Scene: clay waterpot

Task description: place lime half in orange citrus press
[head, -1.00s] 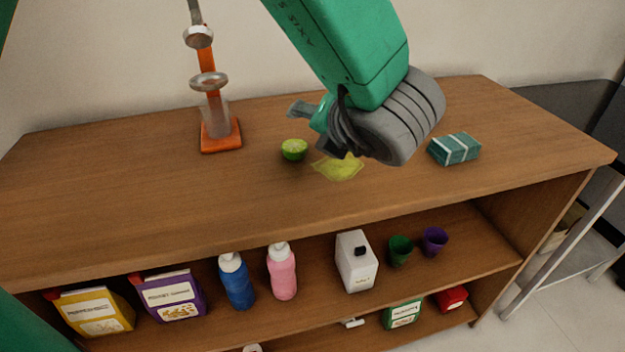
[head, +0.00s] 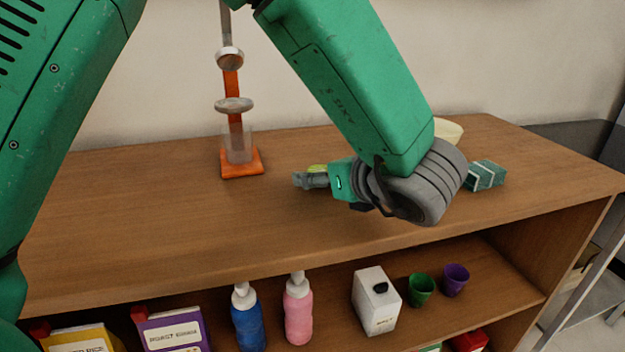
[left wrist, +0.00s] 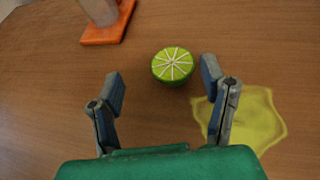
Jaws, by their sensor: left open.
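The orange citrus press (head: 241,163) stands upright at the back left of the wooden top, with a clear cup and a metal ring above its base. Its orange base (left wrist: 108,28) shows at the top left of the left wrist view. The lime half (left wrist: 172,65) lies cut face up on the wood, just beyond my fingertips and between their lines. In the head view the lime half (head: 318,168) is mostly hidden behind my gripper. My left gripper (head: 305,181) is open and empty, low over the top; its spread fingers (left wrist: 162,82) show in the left wrist view. My right gripper is not seen.
A flat yellow patch (left wrist: 250,120) lies right of the lime, under the right finger. A teal bundle (head: 486,175) and a pale bowl-like thing (head: 448,130) are right of my arm. Bottles (head: 298,310) and cups stand on the lower shelf. The top's left is clear.

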